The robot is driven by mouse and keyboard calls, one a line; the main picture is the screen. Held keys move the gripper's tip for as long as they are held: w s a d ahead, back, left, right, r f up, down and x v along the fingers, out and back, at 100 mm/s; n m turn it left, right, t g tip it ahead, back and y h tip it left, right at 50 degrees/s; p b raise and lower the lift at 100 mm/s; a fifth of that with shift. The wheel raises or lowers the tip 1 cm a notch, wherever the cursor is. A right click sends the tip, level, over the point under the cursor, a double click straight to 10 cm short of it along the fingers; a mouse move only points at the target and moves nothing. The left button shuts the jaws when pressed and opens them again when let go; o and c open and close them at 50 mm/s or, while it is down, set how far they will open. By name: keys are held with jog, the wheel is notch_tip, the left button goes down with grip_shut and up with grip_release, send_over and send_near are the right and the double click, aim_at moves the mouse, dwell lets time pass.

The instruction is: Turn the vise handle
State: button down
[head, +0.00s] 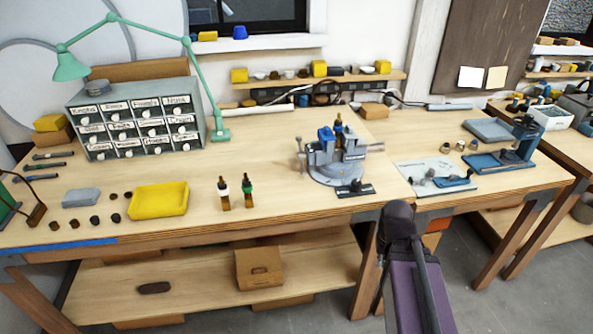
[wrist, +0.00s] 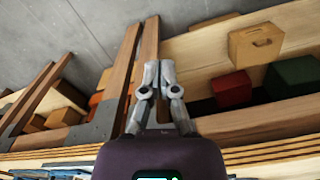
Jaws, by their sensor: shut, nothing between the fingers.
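The grey-blue vise (head: 328,168) stands near the front of the workbench, right of its middle. A thin upright bar that looks like its handle (head: 300,147) is at its left side, and a screw end sticks out at its right. A small dark and orange part stands up at the blue jaws; I cannot tell if it is clamped. In the wrist view my gripper (wrist: 158,66) has its fingertips together, with nothing between them. The vise is not in the wrist view. In the head view my arm is at the lower right, in front of the bench and apart from the vise.
A white mat (head: 420,172) with parts is to the right. The wrist view shows the lower shelf and a cardboard box (wrist: 256,44).

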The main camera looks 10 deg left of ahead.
jog(key=shift+s+a, duration=0.15)
jog(key=shift+a, duration=0.35)
jog(key=w+a+r+n+t+y+p, duration=0.2)
jog(key=w+a+r+n+p, duration=0.7)
jog(key=w+r+n, duration=0.1)
jog(key=w+a+r+n+t+y+p, duration=0.2)
jog(key=w+a+r+n+t+p, duration=0.1)
jog(key=w+a+r+n+p, duration=0.5)
notch_tip(320, 180, up, 4)
jog(key=w+n+p, duration=0.2)
jog(key=n, duration=0.2)
jog(key=shift+a+r, duration=0.2)
jog(key=shift+a, duration=0.2)
jog(key=shift+w+f, duration=0.1)
jog(key=shift+f, duration=0.1)
